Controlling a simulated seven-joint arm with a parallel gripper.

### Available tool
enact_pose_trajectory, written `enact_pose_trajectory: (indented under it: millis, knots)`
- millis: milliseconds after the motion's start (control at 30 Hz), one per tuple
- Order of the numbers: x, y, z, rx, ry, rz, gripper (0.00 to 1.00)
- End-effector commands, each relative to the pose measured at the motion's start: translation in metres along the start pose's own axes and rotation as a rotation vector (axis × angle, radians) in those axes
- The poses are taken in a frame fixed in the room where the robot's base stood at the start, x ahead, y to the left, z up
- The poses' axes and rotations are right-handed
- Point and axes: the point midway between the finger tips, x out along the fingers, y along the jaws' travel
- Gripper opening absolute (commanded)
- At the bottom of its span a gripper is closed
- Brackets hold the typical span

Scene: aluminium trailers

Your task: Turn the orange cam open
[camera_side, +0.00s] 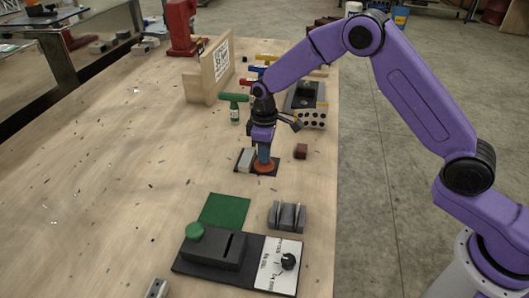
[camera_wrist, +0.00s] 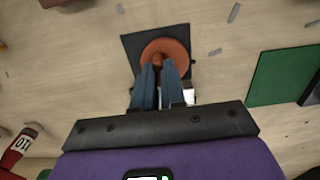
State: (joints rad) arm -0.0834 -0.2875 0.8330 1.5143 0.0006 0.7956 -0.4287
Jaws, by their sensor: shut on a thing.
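The orange cam (camera_side: 265,167) is a round disc on a dark square plate (camera_side: 241,168) on the wooden table. My gripper (camera_side: 264,160) points down onto the cam. In the wrist view, the blue fingers of my gripper (camera_wrist: 162,72) are close together at the raised middle part of the orange cam (camera_wrist: 179,49), shut on it. The dark plate (camera_wrist: 132,46) shows around the disc there. The fingertips partly hide the grip on the cam.
A small brown block (camera_side: 300,151) lies right of the plate.

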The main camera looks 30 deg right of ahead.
Motion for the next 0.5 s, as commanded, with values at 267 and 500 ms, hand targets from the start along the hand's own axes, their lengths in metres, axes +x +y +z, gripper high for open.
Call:
enact_pose_trajectory:
  millis: [267, 500]
  knots:
    - [-0.0018, 0.0008, -0.0019, -0.005, 0.007, 0.004, 0.3]
    - [-0.0008, 0.0002, -0.0009, -0.003, 0.003, 0.002, 0.36]
